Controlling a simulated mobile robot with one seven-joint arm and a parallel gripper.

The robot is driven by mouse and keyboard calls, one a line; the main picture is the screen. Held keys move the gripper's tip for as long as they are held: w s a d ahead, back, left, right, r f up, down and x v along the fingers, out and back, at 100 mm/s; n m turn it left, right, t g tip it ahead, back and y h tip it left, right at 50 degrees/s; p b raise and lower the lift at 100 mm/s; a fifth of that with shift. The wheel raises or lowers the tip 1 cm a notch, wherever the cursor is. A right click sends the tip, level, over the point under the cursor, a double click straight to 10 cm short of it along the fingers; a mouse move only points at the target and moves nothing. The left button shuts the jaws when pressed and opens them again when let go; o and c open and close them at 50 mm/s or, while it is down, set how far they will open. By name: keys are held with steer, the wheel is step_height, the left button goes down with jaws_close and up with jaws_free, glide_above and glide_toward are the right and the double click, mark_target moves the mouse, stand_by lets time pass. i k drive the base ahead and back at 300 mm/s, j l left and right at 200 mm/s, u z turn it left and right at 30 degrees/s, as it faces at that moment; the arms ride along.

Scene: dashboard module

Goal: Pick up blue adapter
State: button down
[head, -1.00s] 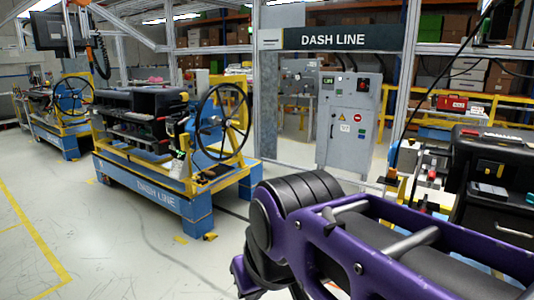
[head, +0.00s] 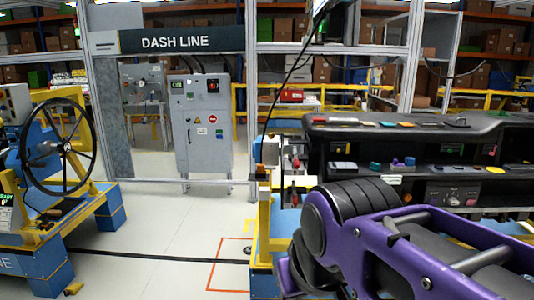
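A black dashboard module (head: 318,160) stands at the right in the head view, with small parts on its top and shelf. A teal-blue flat piece lies on the top ledge (head: 387,124). I cannot tell which of these is the blue adapter. My purple arm crosses the lower right in front of the module and hides its lower part. My gripper's fingers do not show.
A yellow and blue stand (head: 264,222) is at the module's left end. A grey control cabinet (head: 201,130) stands behind. Another station with a black steering wheel (head: 64,145) is at the left. The floor (head: 160,235) between is open, with an orange outline (head: 212,275).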

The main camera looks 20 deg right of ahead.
mark_target(409, 162)
steer(key=z, duration=1.45)
steer(key=i+j+z, duration=0.1)
steer(key=i, duration=0.2)
steer(key=i+j+z, duration=0.1)
steer(key=i, duration=0.2)
